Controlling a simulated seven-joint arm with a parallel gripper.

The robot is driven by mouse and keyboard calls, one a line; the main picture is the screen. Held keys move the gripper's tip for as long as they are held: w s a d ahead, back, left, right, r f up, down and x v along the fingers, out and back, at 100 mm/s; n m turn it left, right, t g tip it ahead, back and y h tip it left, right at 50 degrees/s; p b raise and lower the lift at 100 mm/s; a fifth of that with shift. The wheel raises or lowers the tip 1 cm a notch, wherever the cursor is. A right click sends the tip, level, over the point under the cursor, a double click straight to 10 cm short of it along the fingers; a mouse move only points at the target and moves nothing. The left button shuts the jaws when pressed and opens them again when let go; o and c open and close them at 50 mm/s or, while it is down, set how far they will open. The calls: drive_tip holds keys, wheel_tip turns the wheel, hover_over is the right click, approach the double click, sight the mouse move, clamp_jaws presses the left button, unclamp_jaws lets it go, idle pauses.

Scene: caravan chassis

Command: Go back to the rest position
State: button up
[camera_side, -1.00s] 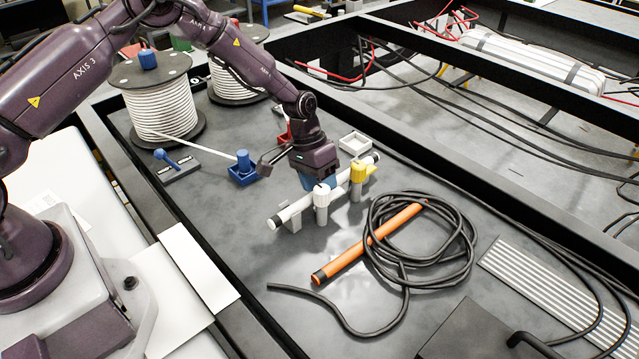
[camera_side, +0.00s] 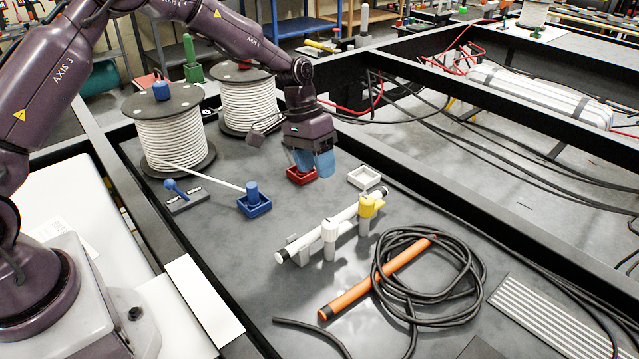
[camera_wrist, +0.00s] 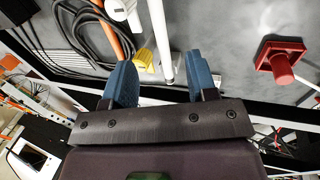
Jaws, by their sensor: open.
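My gripper (camera_side: 314,168) is open and empty, with its two blue fingers apart. In the side view it hangs above the dark chassis panel (camera_side: 225,255), behind the white tube (camera_side: 310,244), and overlaps part of a small red tray (camera_side: 300,178). The white tube lies on supports and has a white clamp (camera_side: 329,232) and a yellow clamp (camera_side: 370,205) on it. In the wrist view the fingers (camera_wrist: 160,58) have nothing between them but background; the white tube (camera_wrist: 160,40) and a red tray with a red knob (camera_wrist: 282,62) show beyond them.
An orange tube (camera_side: 350,293) lies with a coil of black cable (camera_side: 463,262) at the front. A blue tray (camera_side: 262,209), a white tray (camera_side: 355,180) and two cable reels (camera_side: 168,140) stand around. Chassis beams (camera_side: 440,125) rise at the right.

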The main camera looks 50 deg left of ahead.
drive_tip(key=s+r+t+y, duration=0.1)
drive_tip(key=s+r+t, duration=0.1)
drive_tip(key=s+r, duration=0.8)
drive_tip(key=s+r+t+y, duration=0.2)
drive_tip(key=s+r, duration=0.9)
drive_tip(key=s, duration=0.7)
drive_tip(key=shift+s+r+t, duration=0.2)
drive_tip(key=shift+s+t, duration=0.05)
drive_tip(key=shift+t, duration=0.55)
drive_tip(key=shift+d, duration=0.1)
